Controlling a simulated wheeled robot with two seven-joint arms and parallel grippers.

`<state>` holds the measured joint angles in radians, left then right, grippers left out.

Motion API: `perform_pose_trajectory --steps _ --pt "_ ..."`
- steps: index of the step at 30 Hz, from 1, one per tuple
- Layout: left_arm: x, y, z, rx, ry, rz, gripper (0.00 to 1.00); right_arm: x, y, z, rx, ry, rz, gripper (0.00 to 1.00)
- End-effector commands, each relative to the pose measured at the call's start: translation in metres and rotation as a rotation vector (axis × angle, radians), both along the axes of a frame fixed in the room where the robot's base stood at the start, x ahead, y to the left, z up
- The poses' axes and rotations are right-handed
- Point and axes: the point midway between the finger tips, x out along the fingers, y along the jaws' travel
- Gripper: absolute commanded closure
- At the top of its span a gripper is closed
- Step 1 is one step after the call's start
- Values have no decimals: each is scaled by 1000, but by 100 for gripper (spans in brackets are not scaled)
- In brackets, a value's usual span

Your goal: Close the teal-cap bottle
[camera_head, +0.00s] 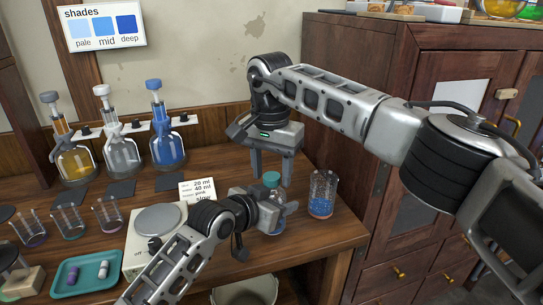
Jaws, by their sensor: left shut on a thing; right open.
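The teal cap (272,179) shows upright just above my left gripper, below the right gripper's fingers. The bottle (278,228) is mostly hidden behind my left gripper (284,212); a little of its blue lower part shows. My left gripper is shut on the bottle near the table's right side. My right gripper (272,174) points down with its fingers apart, one on each side of the teal cap. Whether the fingers touch the cap, and whether the cap sits fully on the bottle, I cannot tell.
A glass beaker with blue contents (321,195) stands close to the right. A hotplate (158,222) and a small label card (198,190) are to the left. A teal tray (86,273), several small beakers and three flasks stand further left. A wooden cabinet (400,250) bounds the right.

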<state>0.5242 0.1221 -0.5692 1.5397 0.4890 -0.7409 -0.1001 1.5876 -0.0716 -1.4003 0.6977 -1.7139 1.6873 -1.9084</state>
Motion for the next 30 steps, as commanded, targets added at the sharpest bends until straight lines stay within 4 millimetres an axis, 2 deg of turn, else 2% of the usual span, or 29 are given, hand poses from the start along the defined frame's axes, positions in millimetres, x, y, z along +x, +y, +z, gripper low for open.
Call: perform_pose_trajectory --steps 9,14,20,22,30 --pt "0 0 2 -2 -4 0 100 0 0 -2 0 -1 0 52" --pt "0 0 2 -2 -3 0 100 0 0 -2 0 -1 0 96" --pt "0 0 2 -2 -3 0 100 0 0 -2 0 -1 -9 97" --pt "0 0 2 -2 -3 0 100 0 0 -2 1 -2 -64 97" --pt "0 0 2 -2 -3 0 100 0 0 -2 9 -7 -489 97"
